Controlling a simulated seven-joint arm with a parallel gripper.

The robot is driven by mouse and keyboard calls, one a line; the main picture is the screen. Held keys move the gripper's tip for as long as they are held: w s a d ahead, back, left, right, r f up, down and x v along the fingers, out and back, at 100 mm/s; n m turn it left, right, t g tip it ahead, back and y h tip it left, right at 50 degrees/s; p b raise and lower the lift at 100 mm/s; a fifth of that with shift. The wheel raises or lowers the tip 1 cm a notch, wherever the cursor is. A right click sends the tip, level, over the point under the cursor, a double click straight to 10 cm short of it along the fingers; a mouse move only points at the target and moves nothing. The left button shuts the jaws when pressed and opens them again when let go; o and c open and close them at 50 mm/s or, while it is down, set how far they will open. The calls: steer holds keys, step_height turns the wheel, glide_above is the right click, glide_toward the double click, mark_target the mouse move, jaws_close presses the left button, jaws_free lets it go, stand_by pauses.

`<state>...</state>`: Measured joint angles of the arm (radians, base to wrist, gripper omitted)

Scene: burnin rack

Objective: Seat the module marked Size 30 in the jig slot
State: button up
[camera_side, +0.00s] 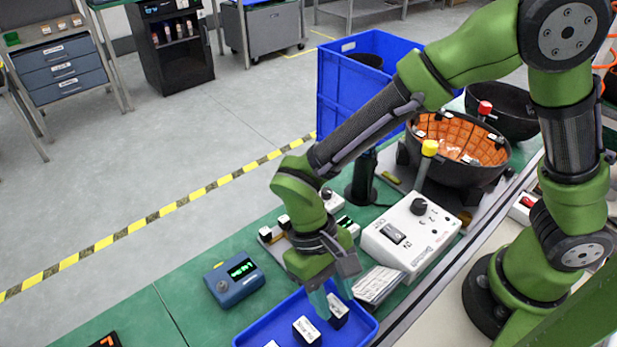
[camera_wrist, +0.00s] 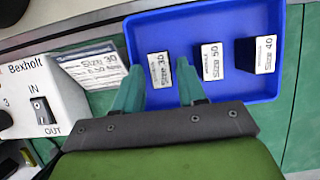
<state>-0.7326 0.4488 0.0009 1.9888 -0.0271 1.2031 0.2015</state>
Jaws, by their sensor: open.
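The Size 30 module (camera_wrist: 160,70) is a dark block with a white label, lying in the blue tray (camera_wrist: 222,15). In the wrist view it shows between the two fingertips of my open gripper (camera_wrist: 158,84), with no clear contact. In the side view my gripper (camera_side: 330,297) points down into the tray's near right part, around a dark module (camera_side: 338,312). Size 50 (camera_wrist: 212,61) and Size 40 (camera_wrist: 257,54) modules lie in the same tray to the right. I cannot clearly make out the jig slot; a pale strip with small dark blocks (camera_side: 266,236) stands behind my wrist.
A white Bexholt box (camera_side: 410,238) with a switch and knob stands right of the tray. A blue display unit (camera_side: 234,278) sits left. A black bowl with orange lining (camera_side: 462,140) is farther back.

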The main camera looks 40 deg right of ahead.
mark_target(333, 303)
steer(key=shift+x, duration=0.8)
jaws_close()
steer(key=shift+r, duration=0.2)
step_height(333, 303, up, 8)
steer(key=shift+r, duration=0.2)
steer(key=w+d+r+m+t+y, duration=0.2)
steer(key=w+d+m+t+y, duration=0.35)
steer(key=w+m, duration=0.9)
steer(key=s+f+m, duration=0.1)
steer(key=f, duration=0.2)
steer(key=s+f+m, duration=0.1)
steer(key=f, duration=0.2)
steer(key=s+f+m+g+h, duration=0.1)
steer(key=f, duration=0.2)
steer(key=shift+d+f+m, duration=0.25)
steer(key=shift+d+f, duration=0.05)
steer(key=shift+d, duration=0.1)
